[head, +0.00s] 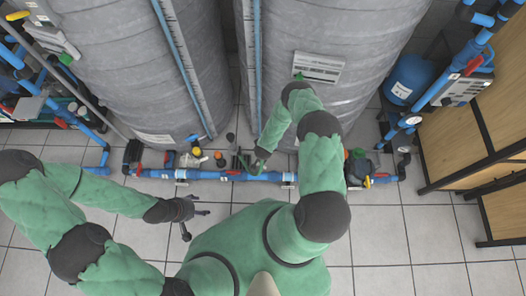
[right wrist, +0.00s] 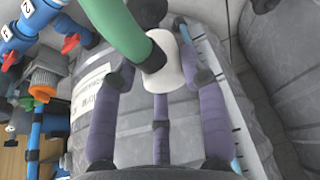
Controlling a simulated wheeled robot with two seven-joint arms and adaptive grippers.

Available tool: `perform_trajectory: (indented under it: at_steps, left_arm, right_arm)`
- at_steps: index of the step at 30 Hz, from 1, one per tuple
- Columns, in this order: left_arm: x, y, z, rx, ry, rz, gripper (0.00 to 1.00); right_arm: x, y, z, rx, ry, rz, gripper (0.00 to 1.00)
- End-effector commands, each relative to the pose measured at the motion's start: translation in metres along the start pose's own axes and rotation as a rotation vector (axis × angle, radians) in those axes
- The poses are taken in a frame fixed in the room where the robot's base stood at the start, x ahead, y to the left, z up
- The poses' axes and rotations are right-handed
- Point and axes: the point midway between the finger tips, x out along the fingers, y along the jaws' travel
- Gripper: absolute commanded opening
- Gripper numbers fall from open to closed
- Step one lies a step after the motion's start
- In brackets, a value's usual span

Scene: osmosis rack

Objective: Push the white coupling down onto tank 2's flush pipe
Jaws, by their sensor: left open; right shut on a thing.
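In the right wrist view the white coupling (right wrist: 172,66) sits between the purple fingers of my right gripper (right wrist: 163,78), which is shut on it. A thick green hose (right wrist: 115,25) with a dark end comes from the top left and meets the coupling. A dark part shows just beyond it; I cannot tell whether this is tank 2's flush pipe or whether the coupling touches it. In the head view my right forearm reaches toward the floor piping between the tanks, and the coupling is too small to make out. My left gripper (head: 188,211) is open and empty above the tiles.
Two grey tanks, left (head: 130,70) and right (head: 350,50), stand close together. A blue floor pipe (head: 225,176) with red valves runs before them. Blue piping (head: 445,95) and wooden panels (head: 490,130) stand at right. The tiled floor (head: 410,235) at right front is clear.

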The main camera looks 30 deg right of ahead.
Motion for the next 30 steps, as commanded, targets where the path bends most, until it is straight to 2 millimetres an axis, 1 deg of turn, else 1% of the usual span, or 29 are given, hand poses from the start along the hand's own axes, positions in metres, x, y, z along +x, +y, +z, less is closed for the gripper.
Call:
perform_trajectory:
  at_steps: [1, 9, 15, 30]
  left_arm:
    - [0.005, -0.002, 0.0, 0.0, 0.0, 0.0, 0.65]
    - [0.021, -0.008, -0.001, 0.0, -0.001, 0.0, 0.65]
    - [0.029, -0.01, -0.001, 0.0, -0.001, 0.0, 0.65]
    - [0.03, -0.011, -0.001, 0.0, 0.0, 0.0, 0.65]
  right_arm:
    - [0.006, 0.0, 0.002, 0.0, 0.0, 0.0, 0.14]
    - [0.028, 0.0, 0.012, 0.0, 0.0, 0.0, 0.14]
    - [0.039, 0.0, 0.015, 0.0, 0.001, 0.0, 0.14]
    - [0.04, 0.0, 0.016, 0.0, 0.0, 0.0, 0.14]
